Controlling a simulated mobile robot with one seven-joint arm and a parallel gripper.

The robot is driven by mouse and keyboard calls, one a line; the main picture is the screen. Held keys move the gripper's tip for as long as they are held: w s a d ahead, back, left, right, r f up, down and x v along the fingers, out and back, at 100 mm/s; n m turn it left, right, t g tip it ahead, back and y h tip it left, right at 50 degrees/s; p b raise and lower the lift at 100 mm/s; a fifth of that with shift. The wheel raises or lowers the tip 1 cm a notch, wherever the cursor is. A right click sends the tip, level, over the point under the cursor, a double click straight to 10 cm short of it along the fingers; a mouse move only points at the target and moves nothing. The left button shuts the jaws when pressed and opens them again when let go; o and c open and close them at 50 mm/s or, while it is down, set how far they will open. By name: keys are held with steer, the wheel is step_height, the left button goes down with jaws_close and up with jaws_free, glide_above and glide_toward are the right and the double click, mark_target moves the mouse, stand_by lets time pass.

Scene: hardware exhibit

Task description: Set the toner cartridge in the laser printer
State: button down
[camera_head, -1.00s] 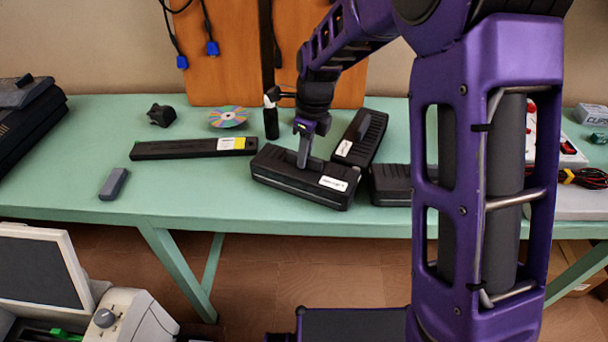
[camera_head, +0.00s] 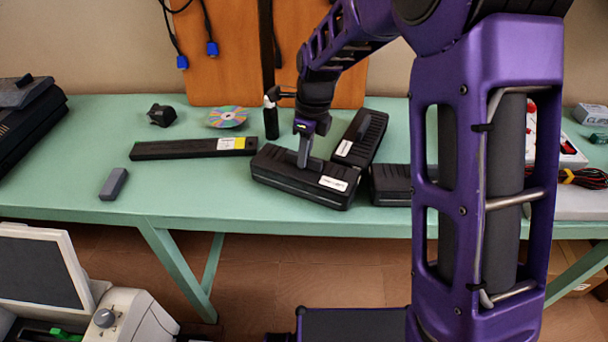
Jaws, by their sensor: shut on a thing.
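A black, ribbed toner cartridge (camera_head: 290,180) with a white label lies on the green table, left of the middle. The label is too small to read. My gripper (camera_head: 304,160) points down at its top and is shut on it. The cartridge still appears to rest on the table. Part of the grip is hidden by the finger facing me. A beige machine, which looks like the laser printer (camera_head: 140,312), stands at the lower left with its dark panel (camera_head: 38,272) raised. A green part (camera_head: 65,334) shows inside it; the picture edge cuts off the rest.
Two similar black units, one behind (camera_head: 362,135) and one to the right (camera_head: 390,184), crowd the cartridge. A long black bar (camera_head: 180,149), a small grey block (camera_head: 113,184), a black bottle (camera_head: 271,120) and a disc (camera_head: 227,118) lie nearby. The table's front-left area is mostly clear.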

steer(key=shift+w+r, duration=0.1)
steer(key=shift+r, duration=0.05)
step_height(320, 180, up, 13)
steer(key=p, duration=0.5)
